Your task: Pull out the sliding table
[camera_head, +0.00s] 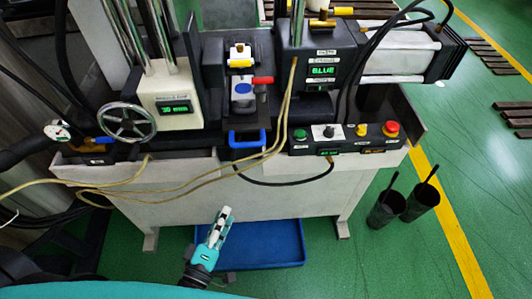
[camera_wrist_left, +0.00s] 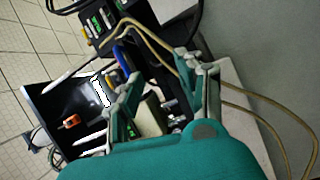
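The sliding table (camera_head: 243,113) is a dark plate in the middle of the machine, with a blue U-shaped handle (camera_head: 248,144) at its front edge. A blue bar that looks like this handle (camera_wrist_left: 121,58) shows in the left wrist view, beyond the fingers. My left gripper (camera_head: 226,213) is below and in front of the handle, apart from it. In the left wrist view its two fingers (camera_wrist_left: 159,66) are spread with nothing held between them. My right gripper is in neither view.
Yellow hoses (camera_head: 216,178) hang across the machine front near the handle. A control panel (camera_head: 345,138) with coloured buttons is to the right, a handwheel (camera_head: 127,123) to the left. A blue tray (camera_head: 270,244) lies on the floor below. Two dark cylindrical containers (camera_head: 421,201) stand at right.

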